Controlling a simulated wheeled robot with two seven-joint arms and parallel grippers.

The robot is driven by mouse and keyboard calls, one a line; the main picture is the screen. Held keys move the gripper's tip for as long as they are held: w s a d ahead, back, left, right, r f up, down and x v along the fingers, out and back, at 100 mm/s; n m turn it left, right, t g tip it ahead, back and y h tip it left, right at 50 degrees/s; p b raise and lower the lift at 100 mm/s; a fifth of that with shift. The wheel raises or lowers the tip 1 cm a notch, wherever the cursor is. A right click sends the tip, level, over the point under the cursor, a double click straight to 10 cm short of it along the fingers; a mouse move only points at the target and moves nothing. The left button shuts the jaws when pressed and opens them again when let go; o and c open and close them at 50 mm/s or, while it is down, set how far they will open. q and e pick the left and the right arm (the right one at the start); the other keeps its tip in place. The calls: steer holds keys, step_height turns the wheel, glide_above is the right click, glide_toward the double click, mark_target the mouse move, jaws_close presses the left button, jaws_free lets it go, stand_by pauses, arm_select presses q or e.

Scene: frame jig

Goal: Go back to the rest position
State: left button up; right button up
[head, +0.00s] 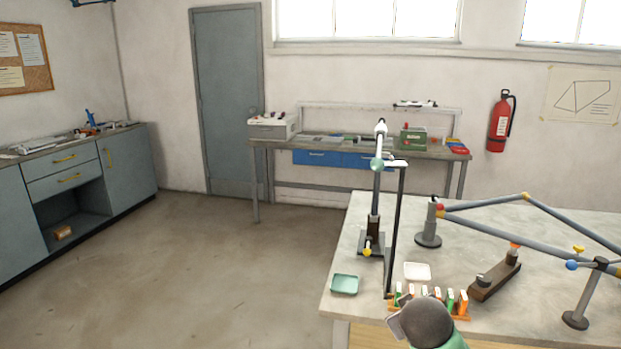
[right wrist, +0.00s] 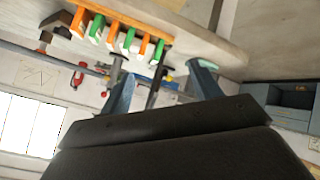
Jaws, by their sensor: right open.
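My right arm's rounded grey end (head: 425,322) shows at the bottom of the head view, in front of the rack at the table's near edge. It hides part of the rack. In the right wrist view my right gripper (right wrist: 162,82) is open, its two blue-grey fingers well apart. I see nothing held between them. The picture there is turned over, with the rack (right wrist: 150,24) and its orange, green and white pieces beyond the fingertips, apart from them. My left gripper is not in either view.
The pale table (head: 345,222) carries a tall dark post (head: 395,235), a lamp-like stand (head: 377,195), a green tray (head: 345,284), a white tray (head: 417,271), a brown block (head: 494,278) and a grey tube frame (head: 520,236) on stands. The floor at left (head: 190,275) is clear.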

steer(key=s+a+f+m+g+y, duration=0.1)
steer(key=s+a+f+g, duration=0.1)
steer(key=s+f, duration=0.7)
steer(key=s+a+f+g+y, duration=0.1)
steer(key=s+a+f+g, duration=0.1)
steer(key=s+f, duration=0.7)
steer(key=s+a+f+m+g+y, duration=0.1)
steer(key=s+f+g, duration=0.3)
steer(key=s+f, duration=0.5)
steer(key=s+a, duration=0.1)
steer(key=s, duration=0.8)
steer(key=shift+s+a+f+m, duration=0.2)
steer(key=shift+s+a+m, duration=0.1)
steer(key=shift+a, duration=0.05)
